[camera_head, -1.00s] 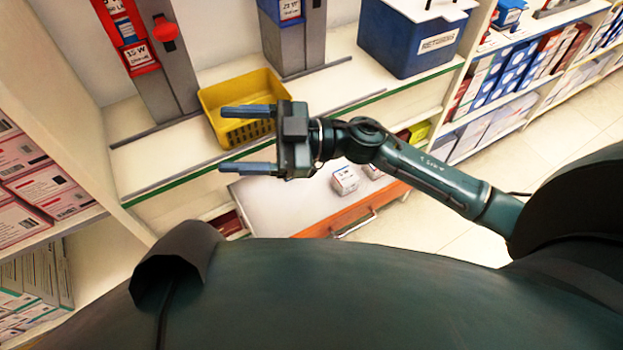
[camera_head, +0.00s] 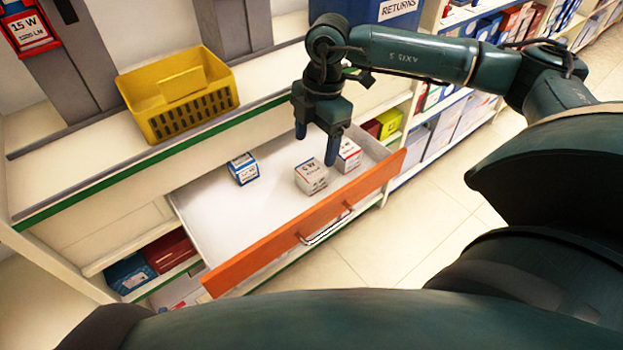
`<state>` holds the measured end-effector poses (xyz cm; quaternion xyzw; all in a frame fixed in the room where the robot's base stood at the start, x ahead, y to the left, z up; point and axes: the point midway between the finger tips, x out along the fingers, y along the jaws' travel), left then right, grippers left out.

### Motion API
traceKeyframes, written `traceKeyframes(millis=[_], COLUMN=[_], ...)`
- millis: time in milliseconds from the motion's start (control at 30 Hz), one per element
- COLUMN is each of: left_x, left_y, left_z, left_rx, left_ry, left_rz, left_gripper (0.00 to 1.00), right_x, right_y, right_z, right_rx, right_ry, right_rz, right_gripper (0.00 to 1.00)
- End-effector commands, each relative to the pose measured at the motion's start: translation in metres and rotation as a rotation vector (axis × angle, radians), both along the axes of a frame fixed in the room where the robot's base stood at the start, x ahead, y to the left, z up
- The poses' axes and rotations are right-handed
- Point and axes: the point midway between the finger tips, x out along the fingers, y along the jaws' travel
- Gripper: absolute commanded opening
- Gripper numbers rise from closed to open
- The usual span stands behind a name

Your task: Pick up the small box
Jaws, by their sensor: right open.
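An open drawer (camera_head: 210,222) with an orange front holds three small boxes. One small box with blue edges (camera_head: 243,168) sits left in the drawer. A second small box, white with red lettering (camera_head: 311,177), sits in the middle right. A third small box with red edges (camera_head: 348,155) sits at the right end, partly hidden by my gripper. My right gripper (camera_head: 316,150) points down above the drawer's right half, its fingers apart and empty. One fingertip overlaps the gap between the second and third boxes in the picture; its height above them is hard to tell. My left gripper is not in view.
A yellow basket (camera_head: 178,96) stands on the counter behind the drawer. A blue returns bin (camera_head: 385,12) stands further right. The orange drawer front (camera_head: 290,232) with its metal handle rises between me and the boxes. Stocked shelves (camera_head: 470,105) are at the right.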

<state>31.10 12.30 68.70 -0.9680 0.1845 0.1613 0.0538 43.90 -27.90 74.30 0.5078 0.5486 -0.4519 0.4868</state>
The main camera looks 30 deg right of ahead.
Motion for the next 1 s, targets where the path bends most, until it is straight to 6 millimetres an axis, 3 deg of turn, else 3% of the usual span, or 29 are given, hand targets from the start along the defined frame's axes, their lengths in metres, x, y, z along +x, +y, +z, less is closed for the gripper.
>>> traceKeyframes(millis=[100, 333, 600, 933, 1000], left_x=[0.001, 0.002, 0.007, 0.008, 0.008], left_y=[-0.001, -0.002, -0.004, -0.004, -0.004], left_z=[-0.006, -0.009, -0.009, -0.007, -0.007], left_rx=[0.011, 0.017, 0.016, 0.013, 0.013], left_ry=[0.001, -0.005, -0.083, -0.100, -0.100], left_rz=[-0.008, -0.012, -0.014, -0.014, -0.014], left_gripper=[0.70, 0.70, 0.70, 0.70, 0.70], right_x=[0.000, -0.002, -0.007, -0.007, -0.007], right_y=[0.003, 0.005, 0.012, 0.014, 0.013], right_z=[-0.020, -0.037, -0.075, -0.081, -0.081], right_rx=[0.000, 0.002, 0.002, 0.003, 0.003], right_ry=[0.001, 0.001, 0.001, -0.001, -0.001], right_rz=[0.001, 0.002, 0.001, 0.002, 0.002], right_gripper=[0.71, 0.71, 0.71, 0.71, 0.66])
